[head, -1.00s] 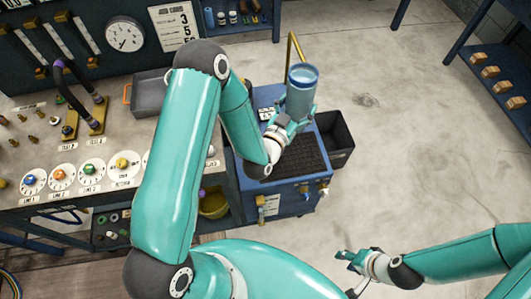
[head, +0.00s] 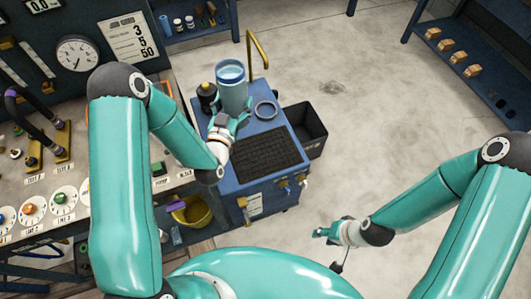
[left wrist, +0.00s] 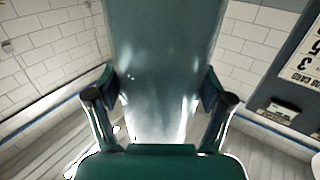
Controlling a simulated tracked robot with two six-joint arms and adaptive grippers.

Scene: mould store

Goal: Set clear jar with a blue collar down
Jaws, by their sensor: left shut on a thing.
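The clear jar with a blue collar (head: 234,97) is upright in my left gripper (head: 229,124), whose fingers close around its sides. In the head view it appears over the back of the blue cabinet's top (head: 200,130); I cannot tell whether its base touches. In the left wrist view the jar (left wrist: 160,70) fills the middle between the two fingers, and its ends are out of frame or hidden. My right gripper (head: 324,232) is empty, out over the floor, far from the jar; its finger gap is too small to judge.
A dark bottle (head: 207,94) stands left of the jar and a grey ring (head: 265,110) lies right of it. A brass spout (head: 257,47) rises behind. A black ribbed mat (head: 266,155) covers the cabinet's front. A black bin (head: 305,128) stands to the right.

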